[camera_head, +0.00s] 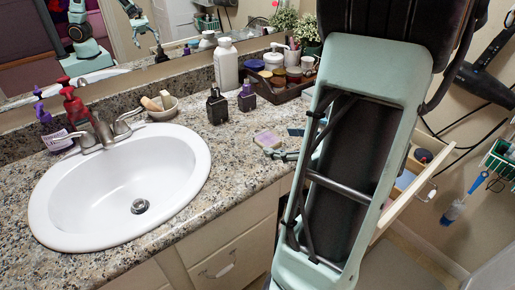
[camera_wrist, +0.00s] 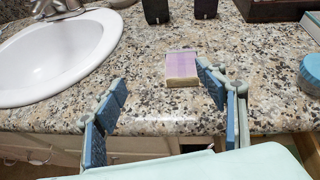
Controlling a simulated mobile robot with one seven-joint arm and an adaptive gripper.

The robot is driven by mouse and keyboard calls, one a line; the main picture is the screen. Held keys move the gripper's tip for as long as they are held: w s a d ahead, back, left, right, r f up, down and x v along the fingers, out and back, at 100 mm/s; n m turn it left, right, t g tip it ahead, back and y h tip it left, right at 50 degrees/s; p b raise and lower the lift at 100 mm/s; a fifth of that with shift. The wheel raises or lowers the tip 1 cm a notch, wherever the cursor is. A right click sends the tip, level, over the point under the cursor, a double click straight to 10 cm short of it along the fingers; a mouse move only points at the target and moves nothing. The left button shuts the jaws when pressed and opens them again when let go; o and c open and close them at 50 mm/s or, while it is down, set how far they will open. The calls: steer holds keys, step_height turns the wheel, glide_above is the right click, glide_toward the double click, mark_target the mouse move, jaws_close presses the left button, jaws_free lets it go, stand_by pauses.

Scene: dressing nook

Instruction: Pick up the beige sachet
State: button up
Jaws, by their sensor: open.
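A small, flat, beige packet with a lilac-purple top lies on the granite counter, and it best fits the beige sachet (camera_wrist: 181,68). It also shows in the head view (camera_head: 268,139), left of my arm. My gripper (camera_wrist: 160,84) is open in the wrist view, with blue pads on both fingers and nothing between them. The sachet lies just beyond the fingertips, closer to the right finger, apparently untouched. In the head view my arm hides most of the gripper; only a fingertip shows near the sachet.
A white sink (camera_head: 122,190) is on the left. Two dark bottles (camera_head: 217,106) and a white bottle (camera_head: 226,66) stand behind the sachet. A dark tray (camera_head: 292,94) of jars is at the back. An open drawer (camera_head: 404,200) is right of my arm. A blue-lidded jar (camera_wrist: 310,72) stands at right.

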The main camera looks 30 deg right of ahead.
mark_target(265, 137)
steer(key=shift+s+d+f+m+t+h+b, duration=0.2)
steer(key=shift+d+f+m+h, duration=0.15)
steer(key=shift+d+m, duration=0.25)
steer(key=shift+s+d+f+m+t+h+b, duration=0.15)
steer(key=shift+d+f+m+h, duration=0.1)
steer(key=shift+d+f+m, duration=0.25)
steer(key=b+x, duration=0.1)
steer(key=x, duration=0.4)
steer(key=b+x, duration=0.2)
steer(key=x, duration=0.3)
steer(key=shift+w+d, duration=0.2)
steer(key=shift+w, duration=0.15)
steer(key=shift+c, duration=0.6)
steer(key=c, duration=0.9)
